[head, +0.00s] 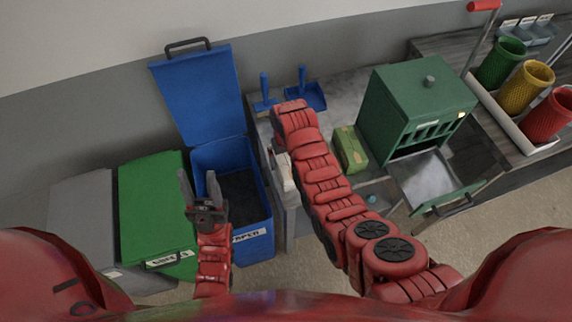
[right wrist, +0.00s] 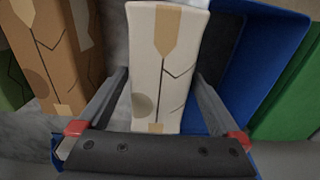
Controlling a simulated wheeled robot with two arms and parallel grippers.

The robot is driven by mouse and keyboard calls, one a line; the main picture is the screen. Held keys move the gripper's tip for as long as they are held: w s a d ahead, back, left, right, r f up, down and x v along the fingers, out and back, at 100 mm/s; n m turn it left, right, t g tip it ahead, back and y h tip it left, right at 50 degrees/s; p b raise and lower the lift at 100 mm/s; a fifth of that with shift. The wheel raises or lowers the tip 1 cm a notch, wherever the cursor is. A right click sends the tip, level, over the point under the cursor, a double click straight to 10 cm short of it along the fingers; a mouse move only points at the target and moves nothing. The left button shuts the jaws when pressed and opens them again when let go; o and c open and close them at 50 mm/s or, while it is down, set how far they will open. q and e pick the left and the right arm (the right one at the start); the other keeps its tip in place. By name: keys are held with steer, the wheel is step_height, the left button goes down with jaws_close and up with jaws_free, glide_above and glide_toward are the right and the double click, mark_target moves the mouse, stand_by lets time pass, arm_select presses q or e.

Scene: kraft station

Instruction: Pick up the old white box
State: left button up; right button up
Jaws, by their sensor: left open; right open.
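The white box (right wrist: 160,55) stands between the two fingers of my right gripper (right wrist: 163,80) in the right wrist view. It has tan tape patches, dark crease lines and a grey round stain. The fingers are open, one on each side, with a visible gap on the left; I cannot tell whether the right one touches. In the head view a pale part of the white box (head: 285,172) shows beside my right arm, which hides most of it and the right gripper. My left gripper (head: 200,188) is open and empty above the blue bin (head: 262,215).
A brown box (right wrist: 60,50) stands left of the white box in the right wrist view. A green box (head: 350,149) and a green cabinet (head: 415,105) stand on the counter. The blue bin's lid is raised; the green bin (head: 155,205) and grey bin (head: 82,215) are closed.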

steer(key=shift+f+p, duration=0.4)
steer(key=shift+f, duration=1.05)
steer(key=c, duration=1.1)
